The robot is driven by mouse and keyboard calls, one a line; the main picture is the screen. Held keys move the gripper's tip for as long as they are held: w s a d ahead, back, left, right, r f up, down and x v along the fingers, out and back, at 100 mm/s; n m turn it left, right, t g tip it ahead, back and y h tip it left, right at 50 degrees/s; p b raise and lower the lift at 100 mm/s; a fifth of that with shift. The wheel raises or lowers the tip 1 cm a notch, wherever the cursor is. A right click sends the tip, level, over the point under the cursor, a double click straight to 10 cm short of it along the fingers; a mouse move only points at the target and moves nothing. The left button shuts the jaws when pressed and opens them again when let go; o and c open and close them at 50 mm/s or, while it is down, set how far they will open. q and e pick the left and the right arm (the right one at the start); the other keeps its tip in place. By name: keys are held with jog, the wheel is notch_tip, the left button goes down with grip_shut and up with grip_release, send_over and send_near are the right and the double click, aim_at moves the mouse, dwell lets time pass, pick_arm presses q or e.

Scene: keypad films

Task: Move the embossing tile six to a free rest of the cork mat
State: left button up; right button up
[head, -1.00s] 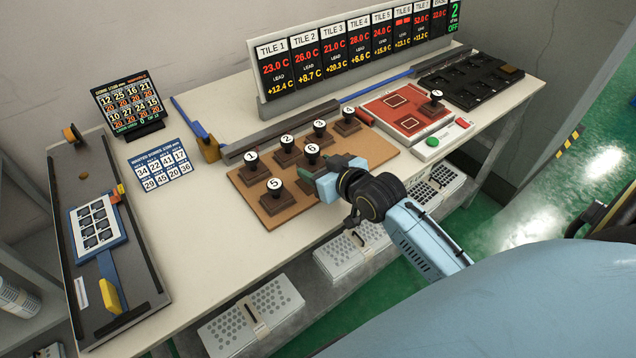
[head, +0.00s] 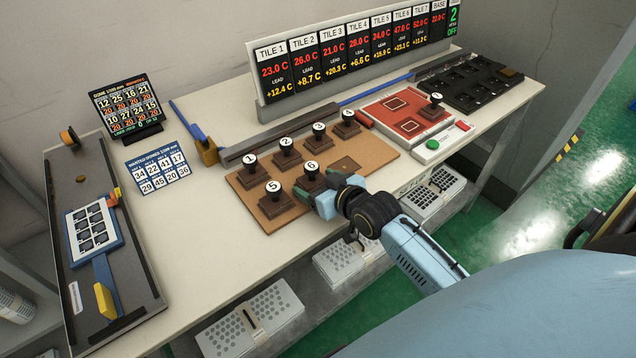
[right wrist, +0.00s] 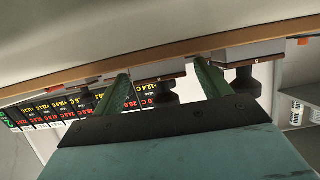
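Tile six (head: 312,182), a dark brown block with a black knob and a white cap marked 6, sits upright on the cork mat (head: 372,152). It is in the front row, just right of tile five (head: 274,202). An empty square rest (head: 346,165) shows to its right. My right gripper (head: 318,200) is low at the mat's front edge, close to tile six. In the right wrist view its two green fingers (right wrist: 164,76) are spread apart, with dark tiles beyond them. Whether they touch tile six is hard to tell. My left gripper is out of view.
Tiles one (head: 250,175), two (head: 286,158), three (head: 319,143) and four (head: 348,128) form the back row. A red pad with another tile (head: 432,112) lies to the right, near a dark slotted tray (head: 470,84). The display (head: 350,55) stands behind.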

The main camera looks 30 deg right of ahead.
jog(key=shift+s+r, duration=0.1)
jog(key=shift+r, duration=0.05)
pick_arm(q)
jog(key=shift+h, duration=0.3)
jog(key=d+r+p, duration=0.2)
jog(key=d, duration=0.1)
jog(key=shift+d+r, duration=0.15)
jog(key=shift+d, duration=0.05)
pick_arm(e)
jog(key=a+v, duration=0.1)
jog(key=v, duration=1)
jog(key=shift+s+d+r, duration=0.15)
jog(key=shift+s+d, duration=0.2)
jog(key=shift+d, duration=0.15)
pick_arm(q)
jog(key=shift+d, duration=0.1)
